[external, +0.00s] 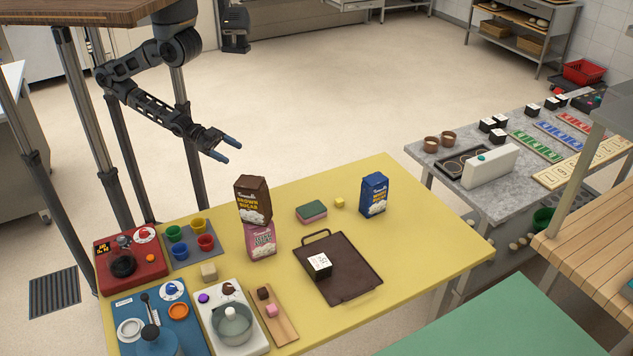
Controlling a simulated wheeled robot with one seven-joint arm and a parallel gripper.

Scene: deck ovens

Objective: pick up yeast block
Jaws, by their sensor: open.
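A beige block (208,271) sits on the yellow table (420,240), between the colored cups and the white station; it looks like the yeast block. A smaller yellow cube (339,202) lies farther back, next to a green and pink sponge; no label is readable on either, so I cannot be certain which is yeast. My gripper (232,152) is open and empty, its blue-tipped fingers apart. It hangs in the air beyond the table's back left edge, well away from both blocks.
Brown and pink sugar bags (253,200) are stacked near the beige block. A tray of cups (190,240), red station (131,262), white station with pot (234,322) and wooden board (272,315) crowd the left. A dark tray (345,255) and blue bag (374,196) stand right.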

